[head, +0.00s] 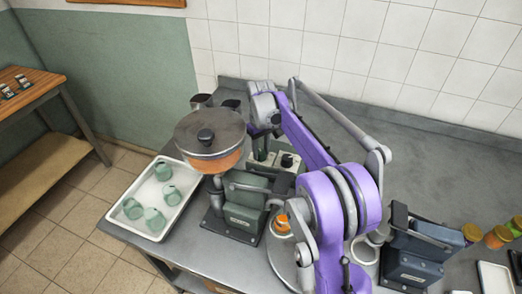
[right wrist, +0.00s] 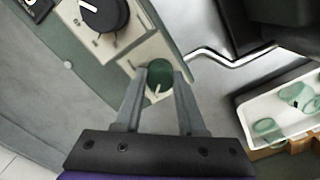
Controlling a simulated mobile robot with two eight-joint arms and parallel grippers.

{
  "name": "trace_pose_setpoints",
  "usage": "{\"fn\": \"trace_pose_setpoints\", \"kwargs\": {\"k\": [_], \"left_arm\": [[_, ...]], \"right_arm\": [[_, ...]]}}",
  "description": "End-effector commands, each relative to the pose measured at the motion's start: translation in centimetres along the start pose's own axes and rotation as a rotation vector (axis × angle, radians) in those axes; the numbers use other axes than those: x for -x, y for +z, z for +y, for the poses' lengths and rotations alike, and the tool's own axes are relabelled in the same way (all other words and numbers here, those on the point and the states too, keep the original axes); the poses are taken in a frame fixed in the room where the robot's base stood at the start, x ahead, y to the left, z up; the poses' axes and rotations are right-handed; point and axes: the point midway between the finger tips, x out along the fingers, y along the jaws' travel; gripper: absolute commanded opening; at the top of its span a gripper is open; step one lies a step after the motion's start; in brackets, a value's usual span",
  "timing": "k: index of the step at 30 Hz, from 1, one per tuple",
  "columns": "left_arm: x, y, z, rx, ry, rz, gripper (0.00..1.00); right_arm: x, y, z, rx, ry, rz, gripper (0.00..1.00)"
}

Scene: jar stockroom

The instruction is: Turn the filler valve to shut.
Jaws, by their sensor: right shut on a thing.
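The filler (head: 236,212) is a dark green machine under a round lidded hopper (head: 209,134) with orange contents. Behind it stands a pale control box with a black knob (head: 288,160). In the right wrist view, a round green knob (right wrist: 160,72) with a short pale pointer sits on the pale panel (right wrist: 125,50). My right gripper (right wrist: 161,84) has its fingers on either side of this knob, shut on it. In the head view, my right arm hides most of that gripper. I cannot read the labels that would name the valve. My left gripper is not in view.
A white tray (head: 187,216) with several green jars stands left of the filler. A black dial (right wrist: 103,14) with a white mark is near the gripped knob. Another dark machine (head: 410,250) and orange-filled jars (head: 497,237) stand at right. The counter's back right is clear.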

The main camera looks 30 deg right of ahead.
Motion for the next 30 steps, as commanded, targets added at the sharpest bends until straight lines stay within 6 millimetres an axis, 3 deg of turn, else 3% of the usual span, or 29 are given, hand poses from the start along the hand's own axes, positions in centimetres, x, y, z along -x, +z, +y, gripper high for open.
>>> {"fn": "trace_pose_setpoints", "kwargs": {"k": [21, 22, 27, 30], "left_arm": [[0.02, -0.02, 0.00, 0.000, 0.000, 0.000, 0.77], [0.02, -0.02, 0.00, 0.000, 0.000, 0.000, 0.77], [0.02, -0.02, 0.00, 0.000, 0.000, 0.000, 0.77], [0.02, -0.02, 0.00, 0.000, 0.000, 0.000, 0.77]], "right_arm": [[0.04, -0.03, 0.03, 0.079, 0.001, 0.001, 0.00], [0.04, -0.03, 0.03, 0.079, 0.001, 0.001, 0.41], [0.03, -0.02, 0.02, 0.079, 0.000, 0.001, 0.69], [0.02, -0.01, 0.01, 0.079, 0.000, 0.001, 0.69]]}}
